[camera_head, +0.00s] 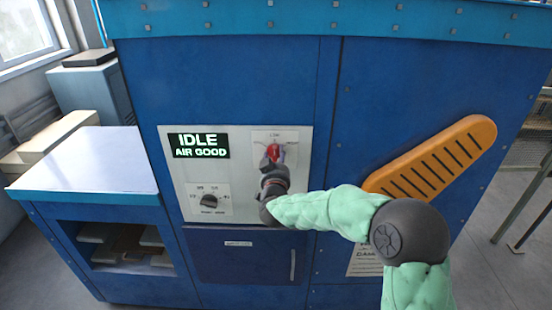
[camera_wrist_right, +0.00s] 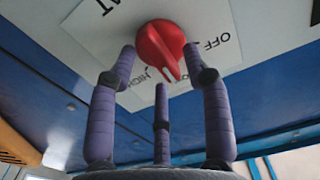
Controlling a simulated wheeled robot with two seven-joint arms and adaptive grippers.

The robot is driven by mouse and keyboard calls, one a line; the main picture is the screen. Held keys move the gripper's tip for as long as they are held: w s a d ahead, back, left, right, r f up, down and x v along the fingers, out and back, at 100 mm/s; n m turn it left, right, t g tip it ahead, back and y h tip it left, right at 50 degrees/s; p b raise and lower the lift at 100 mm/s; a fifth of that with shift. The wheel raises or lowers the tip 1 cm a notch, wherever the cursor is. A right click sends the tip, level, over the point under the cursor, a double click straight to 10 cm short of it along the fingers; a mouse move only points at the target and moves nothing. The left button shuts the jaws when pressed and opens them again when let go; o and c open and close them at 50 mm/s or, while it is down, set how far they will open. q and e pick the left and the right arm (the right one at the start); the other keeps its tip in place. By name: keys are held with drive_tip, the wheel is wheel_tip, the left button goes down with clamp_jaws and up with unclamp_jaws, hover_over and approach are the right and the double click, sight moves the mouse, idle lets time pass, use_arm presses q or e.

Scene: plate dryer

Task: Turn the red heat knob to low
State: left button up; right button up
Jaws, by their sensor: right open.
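The red heat knob (camera_head: 277,152) is on a white plate on the blue machine's front panel, partly hidden behind my right gripper in the head view. In the right wrist view the red knob (camera_wrist_right: 158,42) is round with a raised ridge. The ridge's end lies close to the HIGH label, and OFF is printed to the right. I cannot make out the LOW label clearly there. My right gripper (camera_head: 272,167) is open, with its three purple-grey fingers (camera_wrist_right: 160,62) spread around the knob's near side. Whether any finger touches it I cannot tell. My left gripper is not in view.
A green display (camera_head: 199,146) reads IDLE, AIR GOOD. A black knob (camera_head: 209,200) sits below it. An orange slotted handle or guard (camera_head: 435,158) slants across the panel at right. A light-topped side cabinet (camera_head: 85,160) stands at left.

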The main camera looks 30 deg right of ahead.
drive_tip(key=v, duration=1.2)
drive_tip(key=shift+w+f, duration=0.1)
drive_tip(key=shift+f, duration=0.05)
drive_tip(key=a+f+n+g+y+b, duration=0.1)
drive_tip(key=a+f+g+y, duration=0.2)
drive_tip(key=f, duration=0.8)
drive_tip(key=a+f+n+g+y+b, duration=0.1)
drive_tip(key=a+f+y, duration=0.3)
drive_tip(key=f, duration=0.6)
drive_tip(key=a+f+n+g+y+b, duration=0.15)
drive_tip(key=a+f, duration=0.35)
drive_tip(key=f, duration=0.6)
drive_tip(key=s+a+f+g+y, duration=0.2)
drive_tip(key=s+a+f+g, duration=0.2)
drive_tip(key=s+f, duration=0.6)
drive_tip(key=s+a+f+g+y+b, duration=0.1)
drive_tip(key=s+a+f+g, duration=0.4)
drive_tip(key=s+f, duration=0.6)
drive_tip(key=s+a+y, duration=0.1)
drive_tip(key=s, duration=0.1)
drive_tip(key=shift+s+a+f+y, duration=0.3)
drive_tip(key=shift+s+a+y, duration=0.05)
drive_tip(key=shift+w+g, duration=0.15)
drive_tip(key=shift+g, duration=0.1)
